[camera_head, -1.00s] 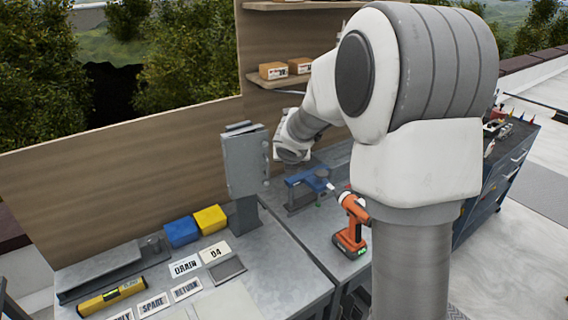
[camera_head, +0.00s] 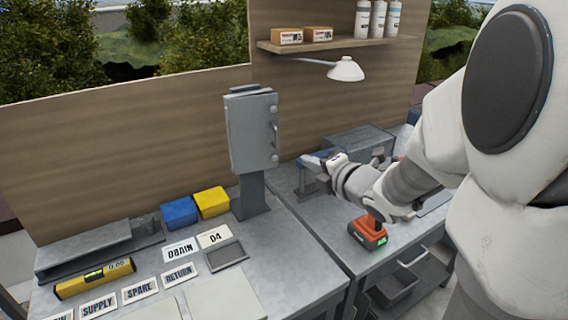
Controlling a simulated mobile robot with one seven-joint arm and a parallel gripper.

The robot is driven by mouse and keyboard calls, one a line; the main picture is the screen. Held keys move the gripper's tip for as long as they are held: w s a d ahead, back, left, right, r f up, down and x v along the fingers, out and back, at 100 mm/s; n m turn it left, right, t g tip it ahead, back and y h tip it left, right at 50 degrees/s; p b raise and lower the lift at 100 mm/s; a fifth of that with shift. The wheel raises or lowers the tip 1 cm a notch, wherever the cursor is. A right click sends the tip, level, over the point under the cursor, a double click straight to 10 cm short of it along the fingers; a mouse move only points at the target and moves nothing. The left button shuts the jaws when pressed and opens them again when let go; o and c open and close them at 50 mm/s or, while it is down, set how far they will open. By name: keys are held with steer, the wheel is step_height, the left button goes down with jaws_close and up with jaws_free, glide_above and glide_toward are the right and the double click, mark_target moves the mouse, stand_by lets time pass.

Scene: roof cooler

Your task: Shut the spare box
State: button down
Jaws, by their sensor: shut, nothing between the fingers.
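A grey metal box (camera_head: 252,132) stands upright on a grey post at the back of the left bench. A handle and small fittings show along its right side. I read no label on it, and I cannot tell whether its door is fully closed or slightly ajar. My gripper (camera_head: 326,163) is small in view at the end of my arm, right of the box and apart from it, in front of a blue tool. It is shut and empty. A loose SPARE label plate (camera_head: 140,290) lies on the bench.
Blue (camera_head: 179,212) and yellow (camera_head: 212,202) bins sit left of the post. A white lamp (camera_head: 346,70) hangs under the shelf (camera_head: 340,42).

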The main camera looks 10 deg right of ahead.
steer(key=s+f+m+t+y+b, duration=0.1)
steer(key=s+m+t+b, duration=0.1)
glide_toward(257, 139)
steer(key=shift+m+t, duration=0.3)
steer(key=shift+m, duration=0.1)
steer(key=w+d, duration=0.1)
steer(key=w+d+p, duration=0.1)
steer(key=w+d, duration=0.1)
steer(key=shift+w+r, duration=0.15)
steer(key=shift+w, duration=0.2)
steer(key=w+b, duration=0.1)
steer(key=b, duration=0.1)
steer(key=w+d+b, duration=0.1)
steer(key=w+b, duration=0.1)
steer(key=shift+r, duration=0.15)
stand_by(0.5)
